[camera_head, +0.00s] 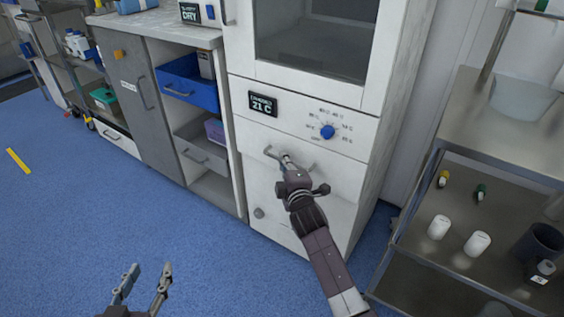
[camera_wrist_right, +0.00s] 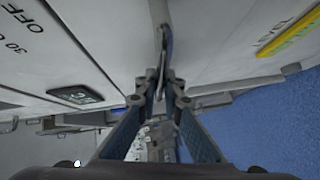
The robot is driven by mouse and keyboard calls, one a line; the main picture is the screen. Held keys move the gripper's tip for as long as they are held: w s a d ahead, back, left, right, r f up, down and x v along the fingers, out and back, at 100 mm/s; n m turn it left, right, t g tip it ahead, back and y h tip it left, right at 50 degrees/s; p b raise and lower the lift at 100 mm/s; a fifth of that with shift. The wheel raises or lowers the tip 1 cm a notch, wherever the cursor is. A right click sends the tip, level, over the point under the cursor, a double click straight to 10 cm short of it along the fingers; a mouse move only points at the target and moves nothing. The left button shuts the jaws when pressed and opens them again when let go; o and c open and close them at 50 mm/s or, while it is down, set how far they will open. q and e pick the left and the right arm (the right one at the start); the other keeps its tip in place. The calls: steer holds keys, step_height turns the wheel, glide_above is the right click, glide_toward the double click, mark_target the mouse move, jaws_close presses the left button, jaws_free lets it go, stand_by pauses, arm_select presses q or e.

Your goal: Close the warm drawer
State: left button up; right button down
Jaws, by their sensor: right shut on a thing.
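The white cabinet has a drawer front (camera_head: 336,182) below a black display reading 21 C (camera_head: 263,103) and a blue knob (camera_head: 327,132). I take this front as the warm drawer; it looks about flush with the cabinet, but I cannot tell whether a small gap is left. My right gripper (camera_head: 287,160) is at the drawer's metal handle (camera_head: 269,152), hiding its middle. In the right wrist view the fingers (camera_wrist_right: 161,80) are closed around the handle bar (camera_wrist_right: 165,42). My left gripper (camera_head: 148,272) is open and empty over the floor at the lower left.
A lower front with a round knob (camera_head: 258,212) is below the drawer. A metal shelf cart (camera_head: 430,170) with bottles stands close on the right. A grey cabinet with a blue bin (camera_head: 190,85) stands on the left. The blue floor (camera_head: 110,200) in front is clear.

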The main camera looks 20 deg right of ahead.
steer(key=shift+d+r, duration=0.15)
steer(key=c, duration=2.1)
jaws_free()
steer(key=shift+w, duration=0.15)
steer(key=s, duration=0.4)
steer(key=s+a+r, duration=0.1)
steer(key=s, duration=0.7)
steer(key=shift+a+r, duration=0.2)
